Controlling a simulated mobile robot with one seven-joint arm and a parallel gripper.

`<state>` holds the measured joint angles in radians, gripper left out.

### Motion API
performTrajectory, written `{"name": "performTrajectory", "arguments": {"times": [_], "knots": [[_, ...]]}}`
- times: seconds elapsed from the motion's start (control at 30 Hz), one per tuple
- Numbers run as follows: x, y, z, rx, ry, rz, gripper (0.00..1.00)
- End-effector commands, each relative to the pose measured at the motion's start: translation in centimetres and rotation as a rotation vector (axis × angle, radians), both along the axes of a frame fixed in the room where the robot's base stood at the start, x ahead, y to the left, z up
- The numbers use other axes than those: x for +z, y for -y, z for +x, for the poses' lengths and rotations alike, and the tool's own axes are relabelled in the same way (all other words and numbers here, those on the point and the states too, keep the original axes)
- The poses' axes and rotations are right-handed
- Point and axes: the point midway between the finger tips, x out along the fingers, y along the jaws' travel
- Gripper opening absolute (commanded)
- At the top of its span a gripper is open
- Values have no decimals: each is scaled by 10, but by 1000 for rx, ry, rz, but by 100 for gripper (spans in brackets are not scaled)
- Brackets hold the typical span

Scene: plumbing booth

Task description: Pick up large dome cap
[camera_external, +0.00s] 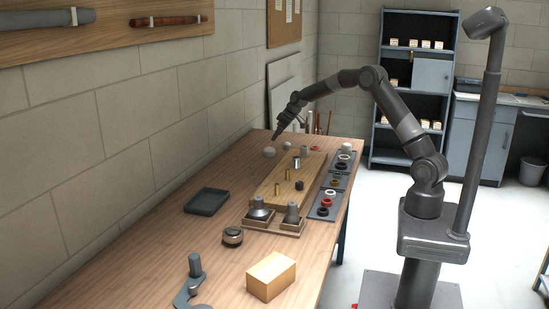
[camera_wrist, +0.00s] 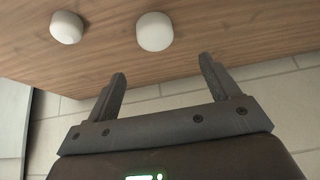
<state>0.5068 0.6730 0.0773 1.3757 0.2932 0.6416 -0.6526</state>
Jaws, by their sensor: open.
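Two pale dome caps stand apart on the wooden table near its far end. The large dome cap (camera_external: 269,152) is nearer the wall; it also shows in the wrist view (camera_wrist: 155,31), just beyond the space between my fingers. The small dome cap (camera_external: 286,145) is to its right, and in the wrist view (camera_wrist: 66,27) it is at the upper left. My gripper (camera_external: 275,138) is above the table close to the large dome cap. In the wrist view my gripper (camera_wrist: 161,72) has its two fingers spread wide with nothing between them.
The block wall runs along the table's left side, close to my gripper. A wooden board (camera_external: 266,196) with brass posts and fittings lies nearby, with grey trays (camera_external: 322,213) of rings at its right. A dark tray (camera_external: 206,202) and a yellow box (camera_external: 271,276) are nearer the camera.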

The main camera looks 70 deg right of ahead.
Motion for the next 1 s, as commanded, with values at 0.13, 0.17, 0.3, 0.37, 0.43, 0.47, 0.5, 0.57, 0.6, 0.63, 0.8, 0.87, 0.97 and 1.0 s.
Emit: {"name": "performTrajectory", "arguments": {"times": [0.13,0.17,0.3,0.37,0.43,0.47,0.5,0.57,0.6,0.63,0.8,0.87,0.97,1.0], "knots": [[-20,0,11,1,-1,0,81],[-25,0,13,1,-2,0,81],[-40,0,23,1,-1,0,81],[-44,0,25,1,-1,0,81],[-47,0,26,1,-1,0,81],[-49,1,27,1,-1,0,81],[-52,1,28,1,-1,0,81],[-58,2,32,1,-1,0,81],[-63,3,34,1,-1,0,81],[-68,4,36,1,-2,0,81],[-86,5,47,2,-1,0,81],[-90,5,49,2,0,0,81],[-93,5,51,1,0,0,81],[-93,5,51,1,1,0,81]]}}
